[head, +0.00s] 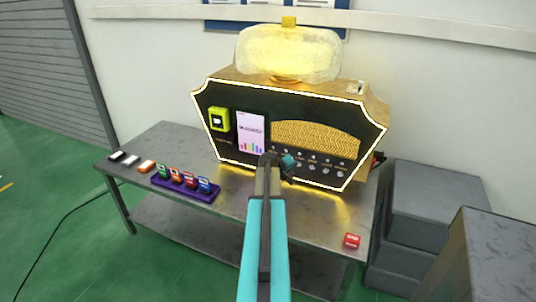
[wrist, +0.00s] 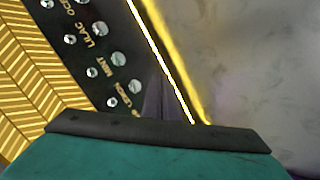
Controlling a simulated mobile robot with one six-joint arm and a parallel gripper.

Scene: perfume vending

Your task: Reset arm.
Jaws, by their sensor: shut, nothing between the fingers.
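My arm reaches from the bottom of the head view to the front of the perfume vending machine (head: 228,133). My gripper (head: 289,167) is at the lower middle of the machine's dark panel, close to the row of round buttons (head: 312,164). It is shut with nothing in it. Its fingertips are small and partly hidden by my arm, so contact with the panel cannot be told. The wrist view shows the dark panel (wrist: 85,60) with metal buttons and labels such as LILAC and MINT, beside a glowing edge strip.
The machine stands on a grey metal table (head: 200,222). A purple tray (head: 186,190) with several coloured items is at the left, with loose small blocks (head: 131,160) beside it. A red block (head: 352,241) lies front right. Grey boxes (head: 433,200) stand at the right.

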